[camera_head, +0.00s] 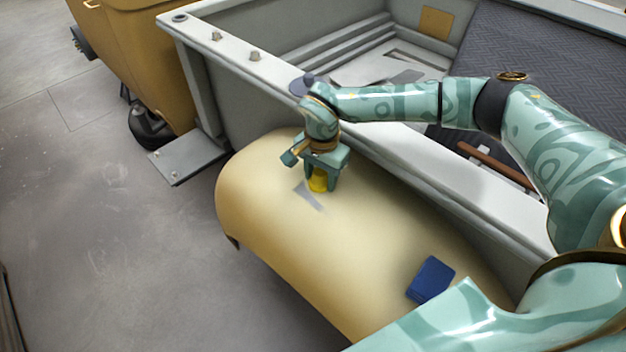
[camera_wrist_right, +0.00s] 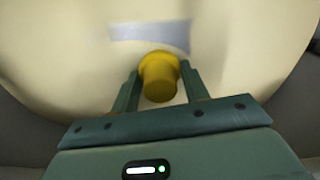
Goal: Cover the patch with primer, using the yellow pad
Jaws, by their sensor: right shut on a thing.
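My right gripper (camera_head: 322,176) is shut on the yellow pad (camera_head: 319,182), a short round piece held pointing down at the cream curved shell (camera_head: 285,245). The pad also shows between the fingers in the right wrist view (camera_wrist_right: 159,80). The patch (camera_head: 311,198) is a grey, uneven mark on the shell, right beside the pad. In the right wrist view the patch (camera_wrist_right: 150,34) is a grey-lilac strip just beyond the pad's far edge. I cannot tell whether the pad touches the surface. My left gripper is not in view.
A dark blue block (camera_head: 431,280) lies on the shell near its lower right end. A grey open truck bed with a pale rail (camera_head: 255,58) runs along behind the shell. A tan vehicle body (camera_head: 140,45) stands at upper left. Bare floor (camera_head: 100,230) lies at left.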

